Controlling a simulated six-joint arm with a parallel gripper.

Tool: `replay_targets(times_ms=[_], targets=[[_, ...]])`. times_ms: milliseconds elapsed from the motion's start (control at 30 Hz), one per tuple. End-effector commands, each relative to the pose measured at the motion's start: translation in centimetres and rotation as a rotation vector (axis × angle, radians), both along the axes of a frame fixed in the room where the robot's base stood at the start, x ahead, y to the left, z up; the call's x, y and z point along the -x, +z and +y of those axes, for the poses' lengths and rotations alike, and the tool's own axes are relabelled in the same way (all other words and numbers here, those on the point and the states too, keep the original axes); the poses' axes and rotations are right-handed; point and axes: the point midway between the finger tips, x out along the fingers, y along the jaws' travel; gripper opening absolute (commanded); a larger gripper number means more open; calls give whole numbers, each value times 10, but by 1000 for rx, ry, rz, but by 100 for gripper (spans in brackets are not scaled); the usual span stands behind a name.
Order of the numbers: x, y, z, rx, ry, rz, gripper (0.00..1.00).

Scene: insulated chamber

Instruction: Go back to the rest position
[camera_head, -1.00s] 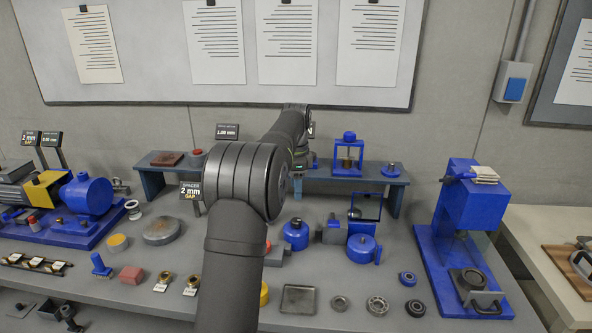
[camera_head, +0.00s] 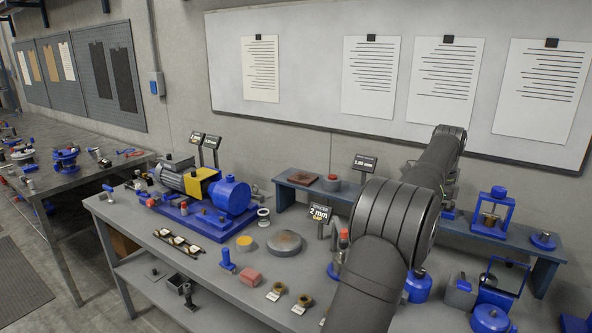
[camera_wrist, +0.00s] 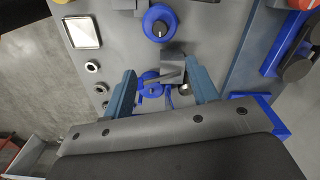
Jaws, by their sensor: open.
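My gripper (camera_wrist: 163,92) shows in the wrist view with its two blue-grey fingers spread wide apart, open. No object is seen held between them. Past the fingers are a grey block (camera_wrist: 172,68) and a blue round part (camera_wrist: 150,84) on the bench, apparently below the gripper. In the head view my dark arm reaches over the workbench toward the back shelf, and the arm itself hides the gripper there.
A blue shelf (camera_head: 290,190) stands at the back. A second bench (camera_head: 85,170) is at left.

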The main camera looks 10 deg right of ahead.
Motion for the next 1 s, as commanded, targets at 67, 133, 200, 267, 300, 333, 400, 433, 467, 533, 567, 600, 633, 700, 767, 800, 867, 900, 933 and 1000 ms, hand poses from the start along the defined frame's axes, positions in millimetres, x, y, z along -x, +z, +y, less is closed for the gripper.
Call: replay_targets(times_ms=[67, 133, 200, 267, 300, 333, 400, 433, 467, 533, 567, 600, 633, 700, 767, 800, 867, 900, 933, 1000], targets=[[0, -2, 0, -1, 0, 1, 53], [0, -8, 0, -2, 0, 1, 53], [0, -16, 0, -2, 0, 2, 53], [1, -26, 0, -3, 0, 3, 53], [0, -33, 0, -2, 0, 2, 53], [1, -39, 1, -4, 0, 3, 53], [1, -53, 1, -4, 0, 3, 53], [1, -59, 1, -3, 0, 3, 53], [1, -65, 0, -3, 0, 3, 53], [0, -79, 0, -3, 0, 3, 53], [1, -85, 0, -3, 0, 3, 53], [0, -94, 0, -3, 0, 4, 53], [0, -100, 0, -3, 0, 3, 53], [1, -114, 0, -3, 0, 4, 53], [0, -125, 0, -3, 0, 3, 53], [1, -133, 0, -3, 0, 3, 53], [0, -143, 0, -3, 0, 3, 53], [0, -149, 0, -2, 0, 2, 53], [0, -153, 0, -3, 0, 3, 53], [0, -161, 0, -2, 0, 1, 53]])
